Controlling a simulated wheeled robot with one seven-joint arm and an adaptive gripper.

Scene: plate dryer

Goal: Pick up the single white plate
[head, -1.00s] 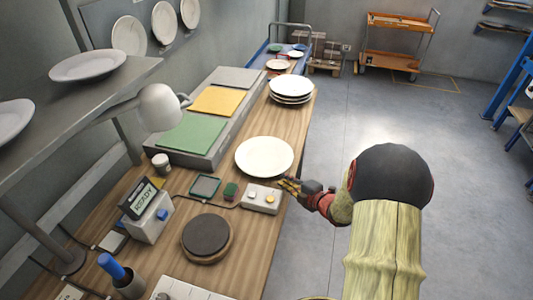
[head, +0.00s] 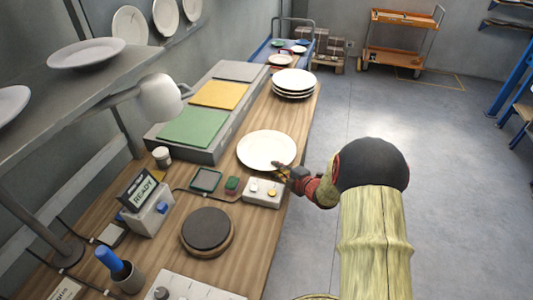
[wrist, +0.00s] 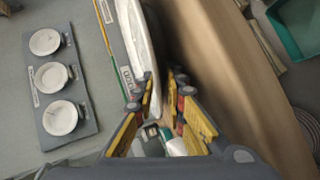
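The single white plate (head: 266,148) lies on the wooden bench, apart from the stack behind it. My gripper (head: 280,169) is at the plate's near right rim in the head view, with the fingertips overlapping the rim. In the wrist view the plate (wrist: 138,40) shows nearly edge-on, and its rim reaches between the two yellow-and-black fingers of my gripper (wrist: 163,95). The fingers stand apart, with a gap visible between the plate and the right finger. Whether the left finger touches the plate, I cannot tell.
A stack of white plates (head: 293,84) stands farther back. A control box with knobs (head: 263,193) sits just in front of the plate. A green pad (head: 193,128), a round dark disc (head: 207,230) and a lamp (head: 160,98) are to the left.

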